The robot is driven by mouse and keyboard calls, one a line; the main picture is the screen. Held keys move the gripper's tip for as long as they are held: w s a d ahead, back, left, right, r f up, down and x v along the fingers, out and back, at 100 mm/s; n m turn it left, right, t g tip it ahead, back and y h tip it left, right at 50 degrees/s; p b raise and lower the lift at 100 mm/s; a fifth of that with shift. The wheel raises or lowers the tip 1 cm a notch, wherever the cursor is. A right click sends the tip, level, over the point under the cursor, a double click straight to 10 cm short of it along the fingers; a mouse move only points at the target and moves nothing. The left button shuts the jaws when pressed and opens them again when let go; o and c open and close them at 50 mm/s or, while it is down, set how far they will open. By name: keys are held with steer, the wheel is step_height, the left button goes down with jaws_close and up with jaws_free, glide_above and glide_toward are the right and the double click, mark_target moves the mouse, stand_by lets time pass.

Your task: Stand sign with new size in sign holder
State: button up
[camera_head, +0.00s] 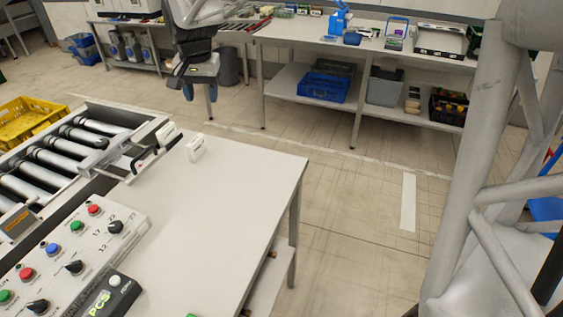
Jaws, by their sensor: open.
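My gripper (201,92) hangs at the top, left of centre, above the floor beyond the near table. Its blue-tipped fingers are apart and nothing shows between them. Two small white blocks stand near the table's far left corner: one white block (196,149) on the tabletop and another white block (168,134) at the conveyor's end. Black bent pieces (143,157) are beside the conveyor, left of the blocks. I cannot tell which of these is the sign or the sign holder, and no size marking is readable.
A roller conveyor (50,160) and yellow crate (28,118) are at left. A control panel (75,250) with buttons and knobs lies on the near table (230,190), whose middle is clear. A back workbench (300,28) holds tools and bins. Open floor lies between.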

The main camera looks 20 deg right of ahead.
steer(key=s+d+f+n, duration=0.1)
steer(key=s+d, duration=0.1)
steer(key=s, duration=0.9)
steer(key=s+d+f+n+t, duration=0.1)
steer(key=s+d+f+n, duration=0.1)
steer(key=s, duration=0.9)
steer(key=s+d+f+n, duration=0.2)
steer(key=s+d, duration=0.1)
steer(key=s, duration=0.8)
steer(key=shift+s+d+f, duration=0.15)
steer(key=shift+s+d, duration=0.15)
steer(key=shift+d, duration=0.05)
